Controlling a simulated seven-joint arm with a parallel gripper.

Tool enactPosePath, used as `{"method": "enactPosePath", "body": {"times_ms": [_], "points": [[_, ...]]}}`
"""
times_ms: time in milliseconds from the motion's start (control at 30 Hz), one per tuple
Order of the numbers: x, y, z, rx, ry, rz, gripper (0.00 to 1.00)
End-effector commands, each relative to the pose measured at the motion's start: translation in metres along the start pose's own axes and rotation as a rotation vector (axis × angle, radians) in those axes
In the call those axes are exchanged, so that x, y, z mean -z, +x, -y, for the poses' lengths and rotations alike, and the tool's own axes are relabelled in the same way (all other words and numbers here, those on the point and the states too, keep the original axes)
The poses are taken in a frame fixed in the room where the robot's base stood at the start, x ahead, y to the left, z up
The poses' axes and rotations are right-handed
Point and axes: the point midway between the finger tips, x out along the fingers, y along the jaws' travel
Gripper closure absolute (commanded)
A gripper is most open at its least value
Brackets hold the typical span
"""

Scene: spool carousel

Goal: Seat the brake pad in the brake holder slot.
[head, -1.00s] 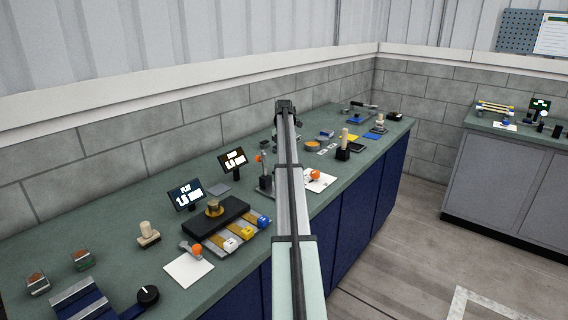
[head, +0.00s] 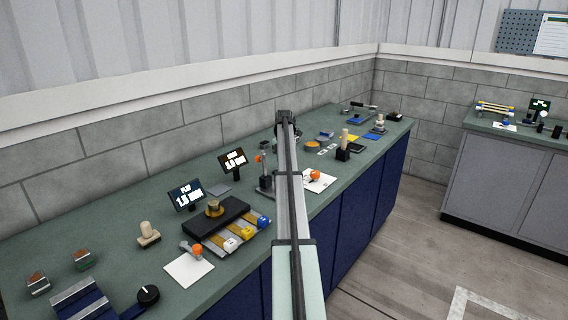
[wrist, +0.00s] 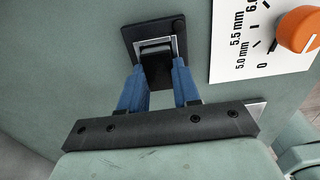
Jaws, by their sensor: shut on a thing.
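In the wrist view my gripper (wrist: 158,68) has two blue fingers, shut on a dark block, which I take to be the brake pad (wrist: 157,74). The block's far end is over or inside a pale-rimmed opening in a black plate, which looks like the brake holder (wrist: 152,27). I cannot tell how deep the block sits, as the fingers and the angle hide its lower part. In the head view my arm crosses the middle of the bench and hides the gripper, the pad and most of the holder area.
A white scale card (wrist: 240,45) with an orange knob (wrist: 298,30) lies right of the holder; the head view shows this knob (head: 315,175). A thin post (head: 265,168) stands left of my arm. Two small displays (head: 186,195) and a black block (head: 216,216) are further left.

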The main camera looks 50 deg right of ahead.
Motion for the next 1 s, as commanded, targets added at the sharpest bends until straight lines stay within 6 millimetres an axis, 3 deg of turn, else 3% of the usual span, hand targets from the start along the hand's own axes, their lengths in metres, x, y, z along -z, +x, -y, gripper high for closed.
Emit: {"method": "enactPosePath", "body": {"times_ms": [233,267,500,1000], "points": [[0.0017,0.0137,0.0015,0.005,0.0,-0.007,1.0],[0.0019,0.0142,0.0016,0.006,0.0,-0.007,0.68],[0.0027,0.0145,0.0031,0.008,0.0,-0.009,0.45],[0.0038,0.0144,0.0072,0.013,0.002,-0.009,0.43]]}}
